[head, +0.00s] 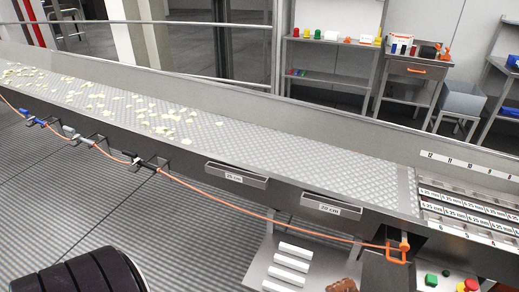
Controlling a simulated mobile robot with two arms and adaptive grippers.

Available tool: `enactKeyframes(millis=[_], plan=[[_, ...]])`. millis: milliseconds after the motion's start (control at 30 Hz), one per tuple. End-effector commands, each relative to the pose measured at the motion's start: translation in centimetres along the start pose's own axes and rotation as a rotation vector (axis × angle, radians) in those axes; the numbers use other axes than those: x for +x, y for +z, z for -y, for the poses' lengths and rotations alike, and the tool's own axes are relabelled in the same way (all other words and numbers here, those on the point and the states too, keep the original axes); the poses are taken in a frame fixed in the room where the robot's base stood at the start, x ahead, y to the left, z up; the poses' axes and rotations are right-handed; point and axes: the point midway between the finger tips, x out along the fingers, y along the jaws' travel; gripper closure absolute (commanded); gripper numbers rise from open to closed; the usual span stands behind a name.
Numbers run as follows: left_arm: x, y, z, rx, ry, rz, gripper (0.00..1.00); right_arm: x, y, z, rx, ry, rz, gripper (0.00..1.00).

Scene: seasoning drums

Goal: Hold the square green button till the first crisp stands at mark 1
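The green button (431,280) shows at the bottom right, on a control panel beside a red button (471,285) on yellow. Nothing is seen touching it. Pale yellow crisps (165,118) lie scattered on the left and middle of the long metal conveyor (300,150). The foremost crisps (187,141) lie left of the conveyor's middle, and the belt to their right is bare. A white strip with small marks (470,161) runs along the far wall at right; I cannot make out mark 1. Neither gripper shows.
Labelled panels (478,204) lie at the conveyor's right end. An orange cable (220,199) runs along its near side to an orange handle (397,249). White rods (290,262) lie on a tray below. Shelves (335,60) and a small table (412,75) stand behind.

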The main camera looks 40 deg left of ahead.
Motion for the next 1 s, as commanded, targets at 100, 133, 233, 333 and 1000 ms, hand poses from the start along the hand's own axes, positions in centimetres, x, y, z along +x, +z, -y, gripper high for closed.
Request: enactKeyframes(millis=[100,133,233,333,1000], plan=[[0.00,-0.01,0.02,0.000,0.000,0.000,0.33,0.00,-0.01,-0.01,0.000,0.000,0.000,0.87],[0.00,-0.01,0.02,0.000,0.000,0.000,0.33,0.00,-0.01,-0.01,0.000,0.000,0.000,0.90],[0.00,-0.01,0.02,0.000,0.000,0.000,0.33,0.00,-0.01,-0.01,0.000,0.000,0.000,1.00],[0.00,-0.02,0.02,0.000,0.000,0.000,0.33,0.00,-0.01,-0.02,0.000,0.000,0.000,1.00],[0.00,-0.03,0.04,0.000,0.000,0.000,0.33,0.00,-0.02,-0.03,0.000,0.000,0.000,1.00]])
